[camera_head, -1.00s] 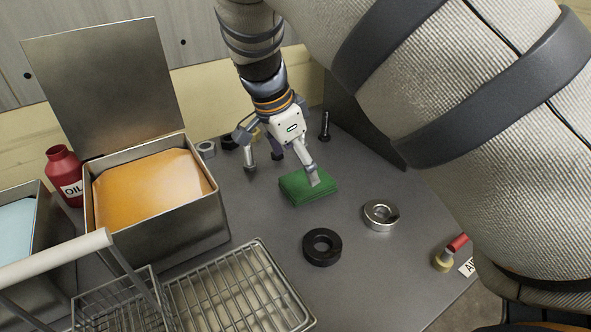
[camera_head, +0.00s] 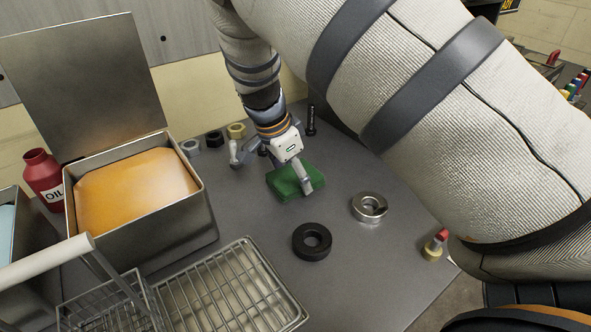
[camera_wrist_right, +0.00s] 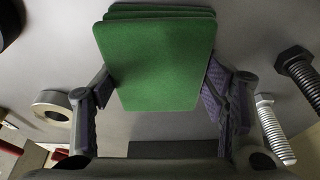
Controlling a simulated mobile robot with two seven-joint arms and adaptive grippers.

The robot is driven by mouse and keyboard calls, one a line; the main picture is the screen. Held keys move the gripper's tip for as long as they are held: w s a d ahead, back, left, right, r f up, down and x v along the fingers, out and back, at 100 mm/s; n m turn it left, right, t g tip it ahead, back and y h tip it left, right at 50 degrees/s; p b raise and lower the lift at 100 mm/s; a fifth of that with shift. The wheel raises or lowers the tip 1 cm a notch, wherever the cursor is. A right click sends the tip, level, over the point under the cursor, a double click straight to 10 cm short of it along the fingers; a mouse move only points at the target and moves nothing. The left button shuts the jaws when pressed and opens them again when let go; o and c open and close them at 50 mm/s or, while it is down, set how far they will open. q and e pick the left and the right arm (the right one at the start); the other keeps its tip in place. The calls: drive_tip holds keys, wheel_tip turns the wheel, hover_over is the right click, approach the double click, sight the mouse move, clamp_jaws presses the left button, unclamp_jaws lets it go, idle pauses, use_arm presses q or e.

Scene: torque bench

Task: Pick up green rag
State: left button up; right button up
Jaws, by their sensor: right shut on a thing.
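The green rag (camera_head: 283,184) is a folded, layered pad on the grey bench, right of the metal box. My right gripper (camera_head: 279,172) reaches down over it from behind, one finger against its near right side. In the right wrist view the rag (camera_wrist_right: 158,62) sits between both fingers (camera_wrist_right: 163,95), which are shut on it from either side. I cannot tell whether it is clear of the bench. My left gripper is in neither view.
A lidded metal box (camera_head: 150,250) with orange contents, a red oil bottle (camera_head: 43,178) and a wire basket (camera_head: 235,290) stand left and in front. A black ring (camera_head: 312,241) and silver ring (camera_head: 369,207) lie to the right. Nuts (camera_head: 214,139) and a dark bolt (camera_head: 311,121) stand behind.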

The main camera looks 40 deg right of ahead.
sight(294, 174)
wheel_tip(294, 174, up, 10)
idle(0.5)
